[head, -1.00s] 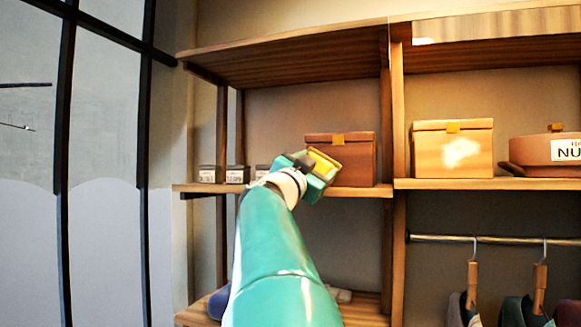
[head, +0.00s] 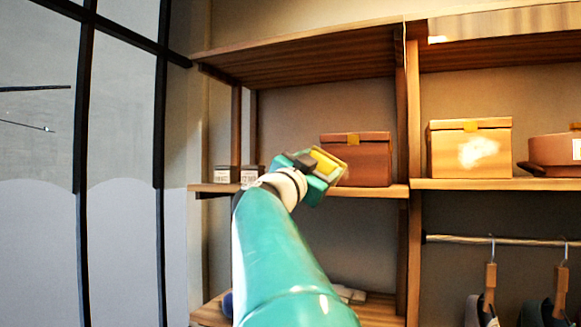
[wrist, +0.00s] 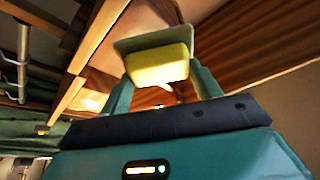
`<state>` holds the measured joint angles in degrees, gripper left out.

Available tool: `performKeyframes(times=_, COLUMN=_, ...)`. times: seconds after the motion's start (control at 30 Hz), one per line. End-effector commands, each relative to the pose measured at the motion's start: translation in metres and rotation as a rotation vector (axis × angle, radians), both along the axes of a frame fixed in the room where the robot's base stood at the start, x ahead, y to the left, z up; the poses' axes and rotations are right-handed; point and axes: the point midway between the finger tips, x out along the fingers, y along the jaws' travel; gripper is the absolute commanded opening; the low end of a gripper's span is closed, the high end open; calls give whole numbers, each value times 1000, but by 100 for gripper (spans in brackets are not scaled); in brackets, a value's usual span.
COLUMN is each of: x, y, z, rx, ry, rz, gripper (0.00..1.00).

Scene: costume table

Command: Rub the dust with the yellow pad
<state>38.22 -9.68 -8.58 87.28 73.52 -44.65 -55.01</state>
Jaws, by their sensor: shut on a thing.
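The yellow pad (head: 327,161) is held in my gripper (head: 318,174), in front of the left shelf bay in the head view. In the wrist view the pad (wrist: 158,66) sits between the two fingers with a flat green backing behind it. A pale, uneven patch that looks like the dust (head: 478,152) is on the front of the light cardboard box (head: 446,160) in the right bay. The pad is well to the left of this patch and apart from it. The dust cannot be made out in the wrist view.
A brown box (head: 362,165) stands behind my gripper, with small labelled boxes (head: 222,174) to its left. A wooden post (head: 414,130) divides the bays. A round brown case (head: 553,154) stands right of the dusty box. A clothes rail (head: 480,239) with hangers runs below.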

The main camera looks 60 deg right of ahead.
Motion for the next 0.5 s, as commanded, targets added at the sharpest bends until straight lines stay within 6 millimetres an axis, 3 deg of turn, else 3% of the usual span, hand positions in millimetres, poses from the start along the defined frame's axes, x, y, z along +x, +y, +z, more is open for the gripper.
performKeyframes(times=0.2, x=-2, y=18, z=0, rx=-1, ry=0, rz=2, gripper=38)
performKeyframes(times=0.5, x=-3, y=20, z=0, rx=0, ry=0, rz=0, gripper=38)
